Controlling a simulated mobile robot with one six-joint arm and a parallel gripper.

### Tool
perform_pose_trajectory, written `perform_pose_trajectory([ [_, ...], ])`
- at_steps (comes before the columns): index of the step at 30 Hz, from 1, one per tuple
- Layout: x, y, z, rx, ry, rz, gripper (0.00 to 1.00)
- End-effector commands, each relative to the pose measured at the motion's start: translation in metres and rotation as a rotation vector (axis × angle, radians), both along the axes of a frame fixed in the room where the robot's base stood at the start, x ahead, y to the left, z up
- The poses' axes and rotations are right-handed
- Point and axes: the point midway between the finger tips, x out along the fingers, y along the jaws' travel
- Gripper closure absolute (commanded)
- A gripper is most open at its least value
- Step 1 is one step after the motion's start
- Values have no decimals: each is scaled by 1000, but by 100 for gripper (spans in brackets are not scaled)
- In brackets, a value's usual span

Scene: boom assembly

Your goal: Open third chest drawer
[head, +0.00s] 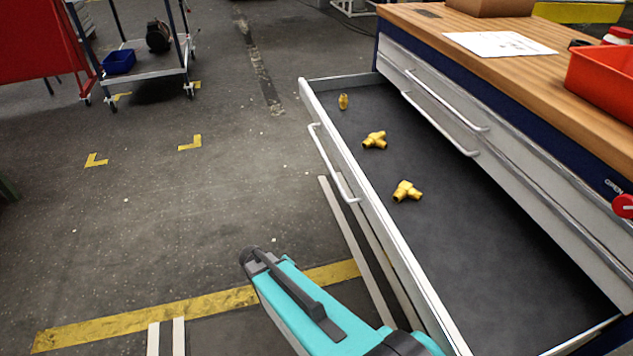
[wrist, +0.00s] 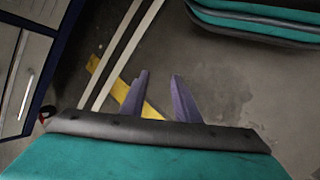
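The chest (head: 560,95) has a wooden top and stands at the right of the head view. Its two upper drawers are shut, with bar handles (head: 445,100) and (head: 438,123). The third drawer (head: 470,240) is pulled far out. Its bar handle (head: 333,162) is on the front panel, free of any gripper. Several brass fittings (head: 407,191) lie inside. In the wrist view, my gripper (wrist: 161,76) has its two fingers apart with nothing between them, over the floor. Part of the chest (wrist: 22,70) shows at the left there, apart from the fingers. The head view does not show the fingers.
A paper sheet (head: 500,43) and a red bin (head: 603,80) are on the chest top. A cart with a blue bin (head: 119,61) stands at the far left. The floor (head: 190,230) left of the drawer is clear, with yellow markings (head: 140,319).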

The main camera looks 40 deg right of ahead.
Motion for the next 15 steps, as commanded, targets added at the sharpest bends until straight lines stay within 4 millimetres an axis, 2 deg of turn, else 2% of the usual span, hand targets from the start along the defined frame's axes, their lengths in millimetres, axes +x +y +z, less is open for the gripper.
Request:
perform_pose_trajectory([
  [1,-20,12,-12,45,11,-8,71],
  [6,-73,53,-48,202,27,-50,71],
  [9,-102,77,-64,284,34,-83,71],
  [15,-142,111,-81,398,36,-143,71],
])
